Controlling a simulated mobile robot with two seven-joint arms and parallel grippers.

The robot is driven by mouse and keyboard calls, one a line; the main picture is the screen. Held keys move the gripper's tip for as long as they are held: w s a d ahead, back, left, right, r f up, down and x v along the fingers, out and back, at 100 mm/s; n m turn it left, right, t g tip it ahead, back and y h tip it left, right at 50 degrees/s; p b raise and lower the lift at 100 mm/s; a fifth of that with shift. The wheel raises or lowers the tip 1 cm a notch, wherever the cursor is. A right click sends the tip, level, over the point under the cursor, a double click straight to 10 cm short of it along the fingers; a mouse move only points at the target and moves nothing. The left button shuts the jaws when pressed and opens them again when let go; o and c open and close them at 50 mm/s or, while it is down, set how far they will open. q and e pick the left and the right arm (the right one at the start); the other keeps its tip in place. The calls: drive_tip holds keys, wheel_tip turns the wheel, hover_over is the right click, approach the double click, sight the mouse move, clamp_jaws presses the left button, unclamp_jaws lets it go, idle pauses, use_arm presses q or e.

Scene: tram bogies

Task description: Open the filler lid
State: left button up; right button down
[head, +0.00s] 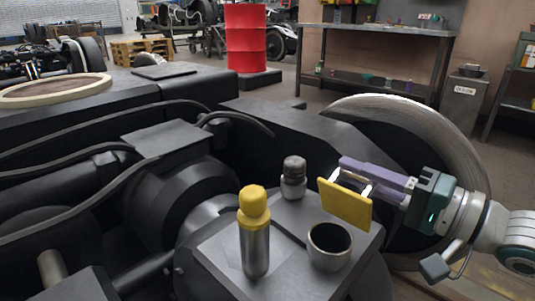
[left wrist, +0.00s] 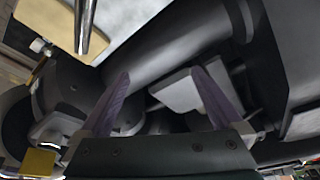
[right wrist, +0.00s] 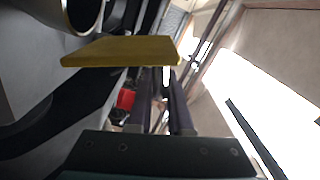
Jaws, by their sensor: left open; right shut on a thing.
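The filler lid, a flat yellow square plate (head: 345,203), stands steeply tilted beside a short grey filler neck (head: 330,246). The neck's dark mouth is uncovered. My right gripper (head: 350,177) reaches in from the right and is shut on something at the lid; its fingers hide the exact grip. In the right wrist view the lid (right wrist: 120,51) lies just beyond the fingertips (right wrist: 165,75), with the neck's rim (right wrist: 75,14) at upper left. My left gripper (left wrist: 160,75) is open and empty in the left wrist view, and not in the head view.
A yellow-capped metal bottle (head: 255,232) and a smaller grey-capped one (head: 293,178) stand near the neck on the grey housing (head: 215,250). A large wheel (head: 440,140) rises behind my right arm. Black hoses (head: 90,160) run at left. A red drum (head: 246,40) stands farther back.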

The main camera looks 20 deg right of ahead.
drive_tip(key=shift+d, duration=0.1)
idle(0.3)
drive_tip(key=c, duration=0.8)
unclamp_jaws()
drive_tip(key=shift+c, duration=0.2)
drive_tip(key=shift+s+d, duration=0.15)
drive_tip(key=shift+s, duration=0.15)
drive_tip(key=p+v, duration=0.2)
drive_tip(key=v, duration=0.7)
drive_tip(key=shift+p, duration=0.3)
drive_tip(key=shift+s, duration=0.1)
